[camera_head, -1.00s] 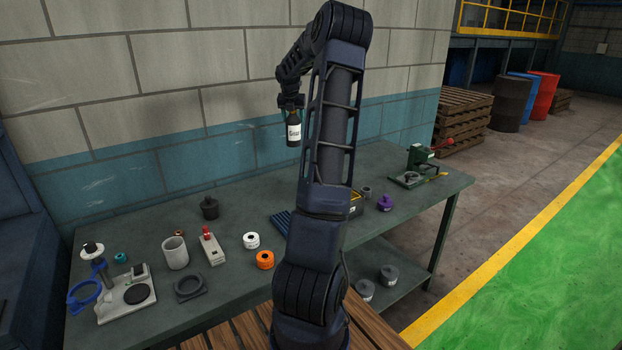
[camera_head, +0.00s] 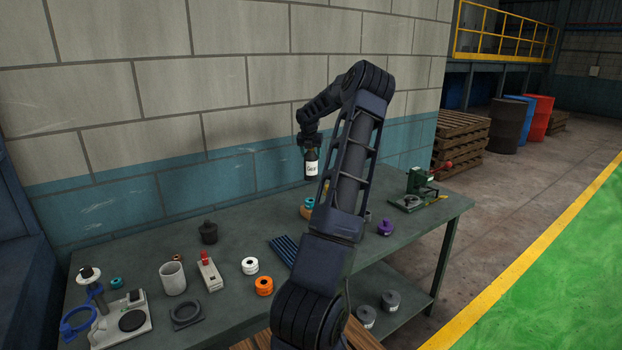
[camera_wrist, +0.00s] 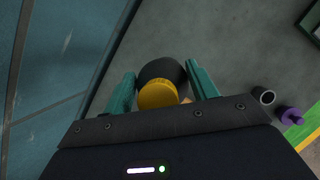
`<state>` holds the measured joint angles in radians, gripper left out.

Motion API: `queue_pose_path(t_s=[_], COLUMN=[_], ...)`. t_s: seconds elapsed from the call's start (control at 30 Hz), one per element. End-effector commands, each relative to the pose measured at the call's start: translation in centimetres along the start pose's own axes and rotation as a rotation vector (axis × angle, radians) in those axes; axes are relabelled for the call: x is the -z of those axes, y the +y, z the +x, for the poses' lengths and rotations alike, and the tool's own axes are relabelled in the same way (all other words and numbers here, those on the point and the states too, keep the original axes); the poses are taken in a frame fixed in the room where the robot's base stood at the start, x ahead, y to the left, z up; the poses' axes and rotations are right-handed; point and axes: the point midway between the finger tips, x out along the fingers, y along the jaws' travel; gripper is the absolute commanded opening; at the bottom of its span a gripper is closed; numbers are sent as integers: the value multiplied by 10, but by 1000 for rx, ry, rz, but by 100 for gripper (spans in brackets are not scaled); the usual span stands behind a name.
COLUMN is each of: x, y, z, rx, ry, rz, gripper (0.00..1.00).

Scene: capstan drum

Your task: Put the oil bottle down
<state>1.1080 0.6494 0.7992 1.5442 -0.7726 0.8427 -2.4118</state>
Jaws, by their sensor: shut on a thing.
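The oil bottle (camera_head: 311,165) is dark with a white label and hangs upright below my gripper (camera_head: 308,139) in the head view. It is above the back of the green-grey workbench (camera_head: 230,240), apart from the bench top. In the wrist view, my gripper (camera_wrist: 162,90) is shut on the bottle, with a teal finger on either side. The bottle's dark round body (camera_wrist: 160,70) and a yellow part (camera_wrist: 158,95) show between the fingers. My arm hides part of the bench in the head view.
A green press (camera_head: 418,185) stands at the right end. A grey cup (camera_head: 173,278), white spool (camera_head: 250,265) and orange spool (camera_head: 264,286) stand at left. The wall is close behind.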

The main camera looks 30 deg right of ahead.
Motion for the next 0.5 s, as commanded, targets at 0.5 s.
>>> queue_pose_path(t_s=[0.5], x=[27], y=[0], z=[65], rx=[0], ry=[-1], rz=[-1], gripper=[0])
